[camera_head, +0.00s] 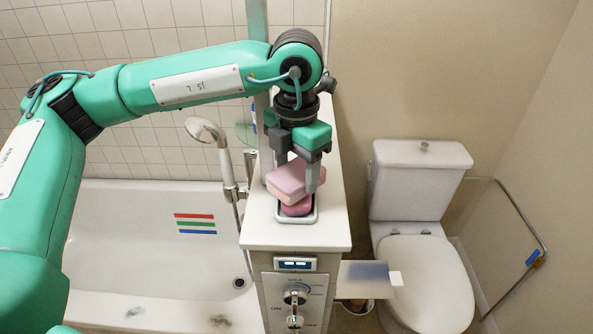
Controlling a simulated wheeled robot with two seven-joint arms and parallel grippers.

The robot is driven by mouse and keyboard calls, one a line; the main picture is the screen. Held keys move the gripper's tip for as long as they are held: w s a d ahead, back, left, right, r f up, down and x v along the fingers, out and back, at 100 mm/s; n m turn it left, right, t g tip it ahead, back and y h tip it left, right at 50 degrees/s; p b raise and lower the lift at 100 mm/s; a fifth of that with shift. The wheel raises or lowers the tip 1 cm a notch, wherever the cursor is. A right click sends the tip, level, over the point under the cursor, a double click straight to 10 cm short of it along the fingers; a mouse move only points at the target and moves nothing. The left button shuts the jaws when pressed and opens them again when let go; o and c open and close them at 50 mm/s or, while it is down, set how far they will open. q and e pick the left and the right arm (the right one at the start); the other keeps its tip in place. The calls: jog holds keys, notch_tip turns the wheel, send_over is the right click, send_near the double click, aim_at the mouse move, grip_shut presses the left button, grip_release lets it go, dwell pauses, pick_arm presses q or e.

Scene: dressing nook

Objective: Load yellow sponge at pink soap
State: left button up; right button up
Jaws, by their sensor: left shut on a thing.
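My left gripper (297,172) points down over the narrow white counter and is shut on a block-shaped sponge (290,182). The sponge looks pink with a paler lower layer, not plainly yellow, and sits tilted between the fingers. A rounded pink soap (297,208) lies directly under it in a small grey-rimmed dish (296,221). The sponge overlaps the soap in the view; I cannot tell whether they touch. The sponge partly hides the soap and the dish's back. My right gripper is not in view.
The counter (330,232) is narrow, with a control panel (297,300) on its front. A bathtub (140,235) with a hand shower (203,131) is on the left. A toilet (425,270) stands on the right. The counter's front top is clear.

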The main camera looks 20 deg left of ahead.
aim_at(296, 172)
pick_arm(q)
jog(key=shift+r+p, duration=0.9)
jog(key=shift+r, duration=2)
jog(key=shift+f, duration=0.1)
